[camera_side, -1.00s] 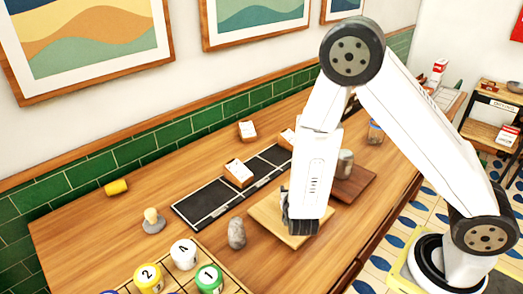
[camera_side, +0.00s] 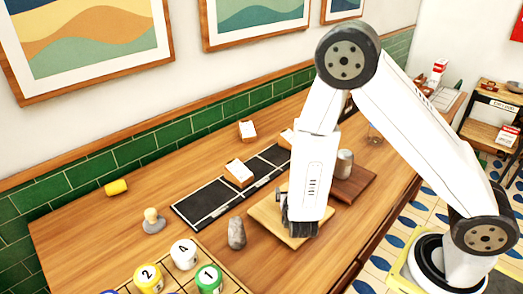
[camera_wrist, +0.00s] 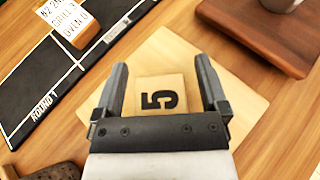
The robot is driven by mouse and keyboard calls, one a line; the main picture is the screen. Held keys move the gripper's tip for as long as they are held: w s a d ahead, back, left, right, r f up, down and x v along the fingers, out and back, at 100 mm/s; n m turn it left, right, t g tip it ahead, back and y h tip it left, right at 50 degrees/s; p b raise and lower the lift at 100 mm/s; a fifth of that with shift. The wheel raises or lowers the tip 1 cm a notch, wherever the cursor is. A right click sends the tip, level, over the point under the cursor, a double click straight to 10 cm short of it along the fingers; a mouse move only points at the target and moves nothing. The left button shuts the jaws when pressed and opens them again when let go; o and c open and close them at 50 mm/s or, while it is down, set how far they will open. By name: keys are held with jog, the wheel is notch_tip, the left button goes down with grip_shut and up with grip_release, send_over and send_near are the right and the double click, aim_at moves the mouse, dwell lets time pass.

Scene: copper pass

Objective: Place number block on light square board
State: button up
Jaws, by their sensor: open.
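The number block (camera_wrist: 161,94) is a light wooden block with a black 5 on its top face. In the wrist view it lies between the two fingers of my gripper (camera_wrist: 160,82), over the light square board. The fingers are apart, with a gap on each side of the block. The light square board (camera_wrist: 232,100) is pale wood and also shows in the side view (camera_side: 262,213), where my gripper (camera_side: 300,232) is low over it. The block is hidden behind my gripper in the side view.
A dark wooden board (camera_side: 352,184) with a metal cup (camera_side: 344,163) stands right of the light board. A black panel (camera_side: 205,206) with card holders lies to the left. A grey stone-like object (camera_side: 236,233) stands close to the light board.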

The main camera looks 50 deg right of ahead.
jog(key=shift+r, duration=0.15)
jog(key=shift+v, duration=6)
jog(key=shift+d, duration=0.15)
